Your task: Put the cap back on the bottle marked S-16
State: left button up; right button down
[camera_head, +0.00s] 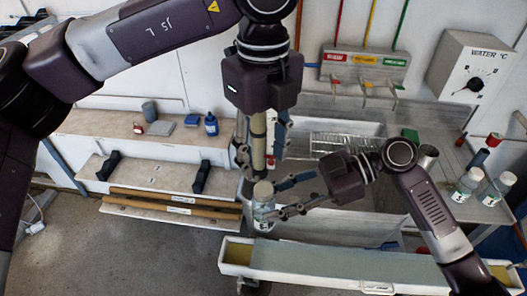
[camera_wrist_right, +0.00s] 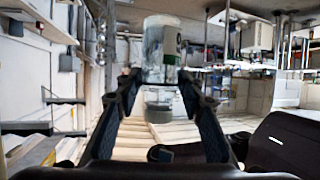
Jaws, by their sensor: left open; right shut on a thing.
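A clear bottle (camera_head: 262,212) with a white label stands upright in the head view, held in the air by my right gripper (camera_head: 275,201). Its label is too small to read. A beige-grey cap (camera_head: 263,189) sits at its top; I cannot tell how firmly it is seated. The right wrist view shows the bottle (camera_wrist_right: 161,45) between the fingers with the cap (camera_wrist_right: 158,113) at its lower end in that picture. My left gripper (camera_head: 258,162) is open, pointing down just above the cap, with its fingers apart and clear of it.
Two more labelled bottles (camera_head: 467,183) stand on the counter at right. A white trough (camera_head: 330,262) lies below the held bottle. A sink with a wire rack (camera_head: 340,143) is behind. A blue bottle (camera_head: 211,124) stands on the left bench. Floor is free at lower left.

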aim_at(264, 189)
pick_arm(q)
jog(key=shift+f, duration=0.1)
jog(key=shift+f, duration=3.9)
jog(key=shift+c, duration=0.2)
